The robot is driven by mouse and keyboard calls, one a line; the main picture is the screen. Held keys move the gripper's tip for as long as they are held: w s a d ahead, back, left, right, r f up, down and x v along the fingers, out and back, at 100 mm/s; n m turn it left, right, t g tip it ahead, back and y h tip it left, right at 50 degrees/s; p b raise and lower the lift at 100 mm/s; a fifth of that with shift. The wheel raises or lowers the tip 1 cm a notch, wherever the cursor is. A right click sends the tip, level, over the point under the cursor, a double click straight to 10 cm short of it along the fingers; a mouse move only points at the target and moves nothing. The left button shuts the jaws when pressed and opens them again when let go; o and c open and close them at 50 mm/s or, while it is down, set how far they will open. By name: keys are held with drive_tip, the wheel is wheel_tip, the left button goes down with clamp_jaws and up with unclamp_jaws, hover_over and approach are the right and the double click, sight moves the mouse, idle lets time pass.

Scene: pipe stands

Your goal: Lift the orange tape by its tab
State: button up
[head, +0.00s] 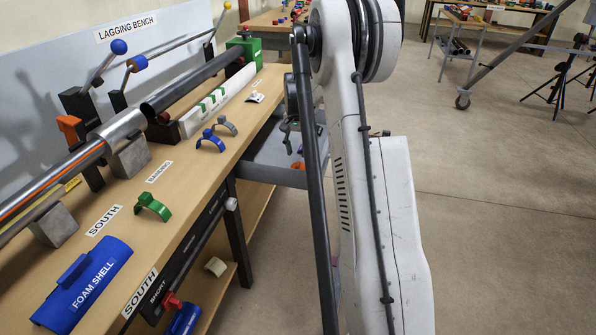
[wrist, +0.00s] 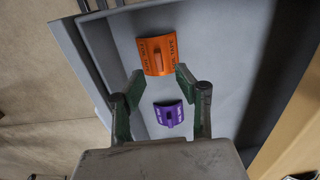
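The orange tape (wrist: 161,52) lies in a grey tray in the wrist view, a curved piece with dark lettering. Its tab cannot be made out clearly. A little of the orange tape (head: 299,166) also shows in the head view, beside my arm. My gripper (wrist: 158,82) is open and empty, with its green-sided fingers apart. The fingertips appear just below the tape in the picture, over the tray; their height above it is hard to tell. In the head view my arm hides much of the gripper (head: 290,125).
A purple curved piece (wrist: 169,114) with a raised tab lies in the same grey tray (wrist: 235,50), between my fingers in the picture. The tray has raised walls. The lagging bench (head: 190,165) with pipes and clips stands to the left; open floor (head: 480,230) lies right.

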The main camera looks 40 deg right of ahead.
sight(298, 163)
drive_tip(key=shift+d+f+b, duration=0.2)
drive_tip(key=shift+f+b, duration=0.75)
drive_tip(key=shift+f, duration=2.35)
clamp_jaws()
